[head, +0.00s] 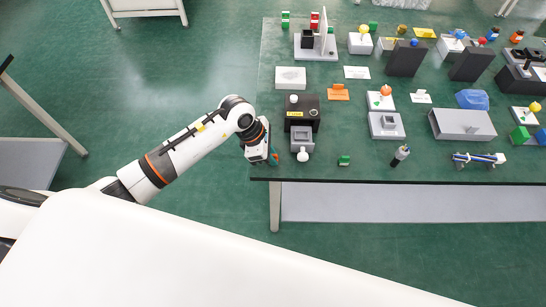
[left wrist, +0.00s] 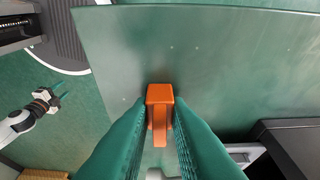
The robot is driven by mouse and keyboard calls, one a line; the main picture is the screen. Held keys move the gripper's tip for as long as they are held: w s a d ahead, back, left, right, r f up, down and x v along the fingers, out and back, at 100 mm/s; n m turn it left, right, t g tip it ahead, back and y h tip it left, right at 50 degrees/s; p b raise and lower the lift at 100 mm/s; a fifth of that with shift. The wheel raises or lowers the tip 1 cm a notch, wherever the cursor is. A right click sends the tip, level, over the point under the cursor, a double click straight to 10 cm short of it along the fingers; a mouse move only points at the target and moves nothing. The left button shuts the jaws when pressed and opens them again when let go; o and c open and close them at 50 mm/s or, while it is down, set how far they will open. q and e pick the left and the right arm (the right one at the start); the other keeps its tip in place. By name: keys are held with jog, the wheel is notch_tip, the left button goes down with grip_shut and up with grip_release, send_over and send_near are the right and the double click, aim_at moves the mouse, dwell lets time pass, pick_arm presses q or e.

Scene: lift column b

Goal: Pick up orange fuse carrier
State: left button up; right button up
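The orange fuse carrier (left wrist: 160,96), a small block with a narrow tab, shows in the middle of the left wrist view. It is between the green fingertips of my left gripper (left wrist: 160,110), which touch it on both sides, so the gripper looks shut on it. In the head view my left gripper (head: 272,157) is at the table's front left corner, and a bit of orange shows at its tips. Whether the carrier touches the table is hidden. Another gripper (left wrist: 60,95), likely my right one, shows at the left of the left wrist view with its fingers apart and empty.
The green table (head: 365,165) holds several fixtures. A black box with a grey front (head: 301,138) stands just right of my left gripper. An orange piece (head: 338,92) lies farther back. A small green block (head: 344,160) and a dark cylinder (head: 400,155) are near the front edge.

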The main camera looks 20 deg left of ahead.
pick_arm(q)
grip_shut()
notch_tip(320, 180, up, 10)
jog(key=shift+r+b, duration=0.1)
jog(key=shift+b, duration=0.55)
dwell(0.4)
